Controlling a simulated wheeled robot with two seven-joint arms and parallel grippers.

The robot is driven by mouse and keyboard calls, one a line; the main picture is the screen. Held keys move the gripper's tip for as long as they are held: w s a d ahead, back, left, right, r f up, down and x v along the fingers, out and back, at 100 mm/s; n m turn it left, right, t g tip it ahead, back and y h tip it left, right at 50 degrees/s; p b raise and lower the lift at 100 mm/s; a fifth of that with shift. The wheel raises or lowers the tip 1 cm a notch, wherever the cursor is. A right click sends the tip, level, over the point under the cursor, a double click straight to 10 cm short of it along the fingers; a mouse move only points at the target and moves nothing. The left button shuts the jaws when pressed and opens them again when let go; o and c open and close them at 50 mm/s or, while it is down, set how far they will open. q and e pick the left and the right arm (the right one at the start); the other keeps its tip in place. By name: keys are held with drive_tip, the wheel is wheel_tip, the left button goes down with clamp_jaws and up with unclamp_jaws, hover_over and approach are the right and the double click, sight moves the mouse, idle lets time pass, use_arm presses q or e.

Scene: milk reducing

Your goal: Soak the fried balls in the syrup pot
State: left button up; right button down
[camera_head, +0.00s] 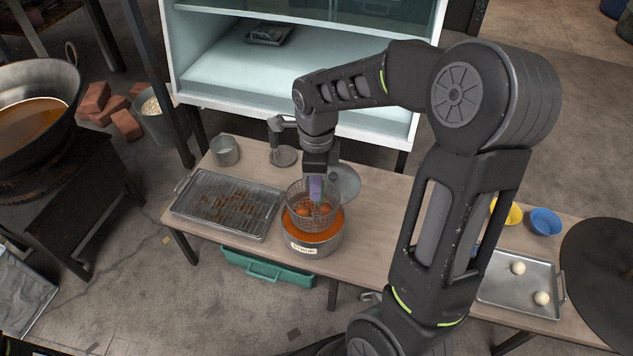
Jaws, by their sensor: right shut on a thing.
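The syrup pot (313,250) is a labelled metal pot of orange liquid near the table's front edge. A wire basket (301,191) with reddish-brown fried balls (317,210) in it is over the pot; its lower part appears to be at the pot's mouth, but I cannot tell whether it touches the syrup. My left gripper is not in view.
A tray with a wire rack (190,188) lies left of the pot. A metal cup (225,150) and a round lid (345,182) stand behind. At right are a tray with two pale balls (500,292), a blue bowl (545,221) and a yellow bowl (514,213).

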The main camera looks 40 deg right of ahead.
drive_tip(key=shift+r, duration=0.1)
idle(0.4)
wheel_tip(320, 180, up, 3)
drive_tip(key=p, duration=0.2)
drive_tip(key=shift+p, duration=0.35)
drive_tip(key=shift+w, duration=0.1)
